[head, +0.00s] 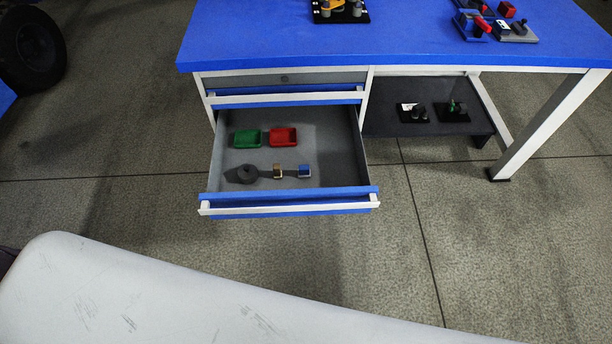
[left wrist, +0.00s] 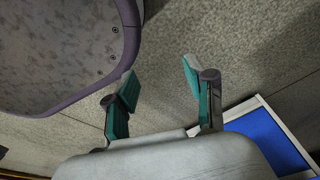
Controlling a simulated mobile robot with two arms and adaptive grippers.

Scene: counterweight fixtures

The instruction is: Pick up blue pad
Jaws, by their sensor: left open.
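A small blue-topped piece (head: 304,171), which looks like the blue pad, lies in the open drawer (head: 340,160) near its front right in the head view. A similar tan-topped piece (head: 278,171) is just left of it. My left gripper (left wrist: 160,80) shows in the left wrist view, its two teal-lined fingers spread with nothing between them. Floor shows beyond the fingers. The blue pad cannot be made out in the left wrist view, and neither gripper shows in the head view.
The drawer also holds a green tray (head: 248,138), a red tray (head: 283,137) and a dark round piece (head: 247,174). A lower shelf (head: 385,126) with dark fixtures is to the right.

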